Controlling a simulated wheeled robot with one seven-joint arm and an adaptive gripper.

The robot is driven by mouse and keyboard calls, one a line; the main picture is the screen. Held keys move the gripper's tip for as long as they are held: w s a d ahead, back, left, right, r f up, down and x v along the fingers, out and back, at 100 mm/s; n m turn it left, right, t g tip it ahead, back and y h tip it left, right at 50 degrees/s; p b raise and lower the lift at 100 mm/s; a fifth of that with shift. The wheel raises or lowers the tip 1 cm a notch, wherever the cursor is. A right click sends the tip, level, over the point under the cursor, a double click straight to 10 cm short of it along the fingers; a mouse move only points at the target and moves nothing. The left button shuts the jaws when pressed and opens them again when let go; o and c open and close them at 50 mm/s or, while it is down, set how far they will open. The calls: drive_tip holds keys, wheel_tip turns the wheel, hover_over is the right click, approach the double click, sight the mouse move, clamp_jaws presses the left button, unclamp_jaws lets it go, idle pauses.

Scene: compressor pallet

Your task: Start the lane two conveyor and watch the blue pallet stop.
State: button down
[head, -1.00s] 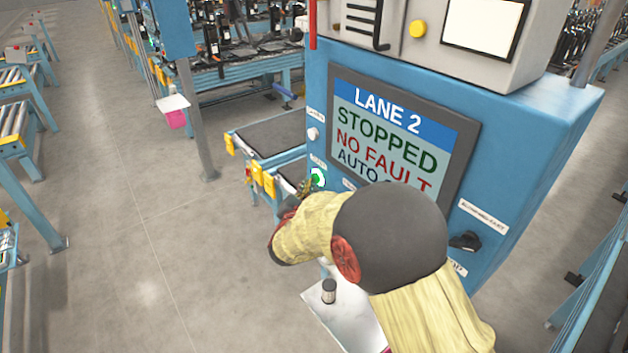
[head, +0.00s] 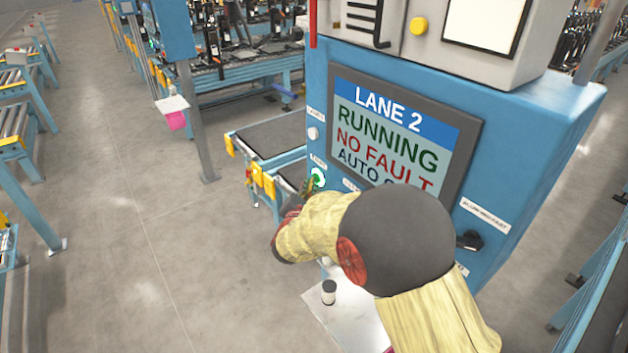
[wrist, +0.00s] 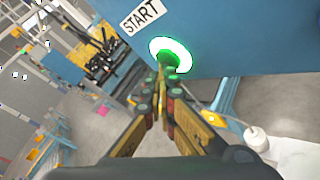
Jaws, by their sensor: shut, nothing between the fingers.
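The lane 2 control cabinet (head: 520,150) is blue. Its screen (head: 395,135) reads "LANE 2", "RUNNING", "NO FAULT" and a partly hidden "AUTO" line. The green start button (head: 318,178) is on the cabinet's left front and is lit. In the wrist view the lit green button (wrist: 180,53) sits below a START label (wrist: 142,17). My gripper (wrist: 162,72) is shut and empty, with its tips at the button, overlapping its lower left; I cannot tell whether they touch it. My arm hides the lower cabinet front. I make out no blue pallet in either view.
Dark-topped conveyor ends (head: 275,135) with yellow blocks stand left of the cabinet. A black selector knob (head: 470,240) is at the cabinet's right. A white shelf (head: 325,312) with a small dark cylinder (head: 329,290) is below my arm. Open floor (head: 130,220) lies to the left.

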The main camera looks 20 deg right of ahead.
drive_tip(key=shift+s+a+b, duration=0.3)
drive_tip(key=shift+a, duration=0.6)
drive_tip(key=a, duration=0.1)
drive_tip(key=s+a, duration=0.1)
drive_tip(key=a, duration=0.2)
drive_tip(key=shift+s+a+b, duration=0.25)
drive_tip(key=shift+a+b, duration=0.1)
drive_tip(key=shift+b, duration=0.05)
idle(0.6)
